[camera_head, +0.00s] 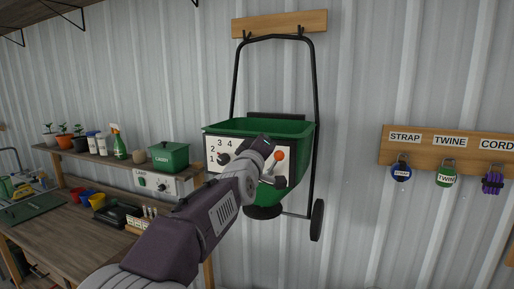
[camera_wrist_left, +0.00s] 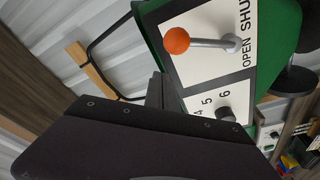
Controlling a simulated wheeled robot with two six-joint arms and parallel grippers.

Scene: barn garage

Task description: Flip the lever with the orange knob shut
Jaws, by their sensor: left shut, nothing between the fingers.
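The lever with the orange knob (camera_head: 278,155) is on the right part of the white panel on the green spreader (camera_head: 290,128). In the left wrist view the orange knob (camera_wrist_left: 177,40) is on a grey rod, whose base sits beside the OPEN and SHUT labels (camera_wrist_left: 245,38). My left gripper (camera_head: 264,141) is in front of the panel, just left of the knob in the head view. In the wrist view its dark fingers (camera_wrist_left: 157,92) are shut and empty, apart from the knob. The arm hides the panel's middle. My right gripper is not in view.
The panel's numbered dial (camera_head: 223,158) is left of the lever. The spreader hangs by its handle from a wooden rail (camera_head: 279,24). A workbench (camera_head: 60,228) with tools and tubs is at left. A labelled hook board (camera_head: 450,147) is at right. The wall between is free.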

